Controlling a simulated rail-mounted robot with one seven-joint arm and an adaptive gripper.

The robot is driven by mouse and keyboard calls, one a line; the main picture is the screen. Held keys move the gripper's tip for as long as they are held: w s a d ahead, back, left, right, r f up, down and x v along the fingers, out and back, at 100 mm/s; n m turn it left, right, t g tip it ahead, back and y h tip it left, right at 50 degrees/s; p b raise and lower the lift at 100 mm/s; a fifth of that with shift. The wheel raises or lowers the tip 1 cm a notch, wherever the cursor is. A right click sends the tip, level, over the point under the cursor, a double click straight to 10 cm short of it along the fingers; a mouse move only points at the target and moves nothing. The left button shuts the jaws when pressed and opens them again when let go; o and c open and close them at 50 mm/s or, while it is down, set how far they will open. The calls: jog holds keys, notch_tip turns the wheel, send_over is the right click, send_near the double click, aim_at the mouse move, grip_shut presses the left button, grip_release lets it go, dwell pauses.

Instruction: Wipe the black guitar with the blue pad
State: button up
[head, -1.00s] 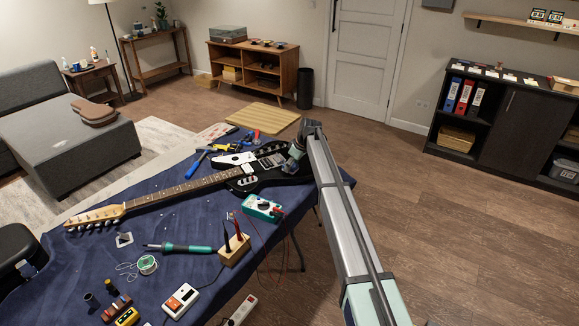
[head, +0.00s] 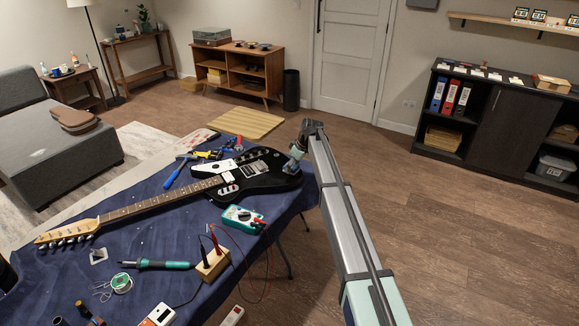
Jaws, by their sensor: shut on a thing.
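The black guitar (head: 262,182) lies on the blue-covered table, its body at the right and its wooden neck (head: 150,204) running to the lower left. My gripper (head: 293,165) is at the right end of the guitar body, tilted down at its surface. It is small and partly hidden by my arm. A small pale-blue piece, apparently the blue pad (head: 290,168), shows at its fingertips, against or just above the guitar; exact contact cannot be told.
A teal multimeter (head: 242,217) with leads stands just in front of the guitar. A wooden block with probes (head: 213,264), a soldering iron (head: 155,264) and a solder spool (head: 122,283) lie nearer. Pliers and a blue hammer (head: 176,172) lie behind the neck. The table's right edge is close to the gripper.

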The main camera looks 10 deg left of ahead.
jog(key=shift+w+d+r, duration=0.2)
jog(key=r, duration=0.1)
jog(key=r+p, duration=0.1)
jog(key=r, duration=0.1)
jog(key=shift+s+a, duration=0.1)
jog(key=shift+s, duration=0.1)
jog(key=shift+r+p, duration=0.7)
jog(key=shift+r, duration=1.7)
jog(key=shift+f, duration=0.1)
